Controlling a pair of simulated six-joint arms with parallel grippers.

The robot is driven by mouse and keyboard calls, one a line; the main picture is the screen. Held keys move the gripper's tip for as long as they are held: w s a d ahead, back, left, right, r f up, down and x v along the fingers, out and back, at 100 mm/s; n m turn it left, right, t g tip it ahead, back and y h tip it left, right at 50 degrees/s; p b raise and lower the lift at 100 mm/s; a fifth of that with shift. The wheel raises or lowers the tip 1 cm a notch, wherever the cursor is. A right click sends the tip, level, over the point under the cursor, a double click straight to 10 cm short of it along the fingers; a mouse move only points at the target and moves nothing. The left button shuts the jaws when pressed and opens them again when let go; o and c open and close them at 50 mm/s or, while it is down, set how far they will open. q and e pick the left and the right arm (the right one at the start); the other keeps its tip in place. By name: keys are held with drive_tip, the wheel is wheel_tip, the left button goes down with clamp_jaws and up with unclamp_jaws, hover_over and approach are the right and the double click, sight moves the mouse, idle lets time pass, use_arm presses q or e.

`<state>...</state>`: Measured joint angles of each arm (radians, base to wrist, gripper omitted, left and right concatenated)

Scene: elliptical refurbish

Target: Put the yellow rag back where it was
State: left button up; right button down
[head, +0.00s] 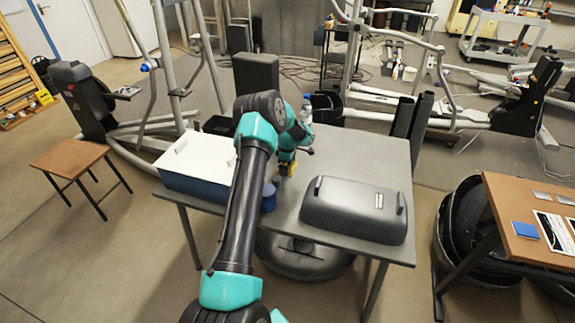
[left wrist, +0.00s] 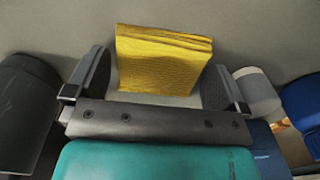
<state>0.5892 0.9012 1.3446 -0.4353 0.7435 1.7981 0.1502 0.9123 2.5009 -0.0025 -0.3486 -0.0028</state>
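The yellow rag (left wrist: 165,60) is folded in layers and shows in the left wrist view between the two fingers of my left gripper (left wrist: 155,82). The fingers stand wide apart, with a narrow gap showing beside the rag's left edge; contact at the right finger cannot be told. In the head view, the left arm reaches over the grey table (head: 345,150), and only a small patch of the rag (head: 291,169) shows below the left gripper (head: 285,172). The rag's underside is hidden. My right gripper is not in view.
A white-topped blue box (head: 197,160) stands on the table's left, and a blue cylindrical object (head: 268,199) beside the arm. A dark grey cover (head: 355,208) lies at the front right. A bottle (head: 306,110) stands at the back. The table's right rear is clear.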

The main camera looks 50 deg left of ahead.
use_arm(q)
drive_tip(key=shift+r, duration=0.15)
wheel_tip(320, 180, up, 12)
idle(0.7)
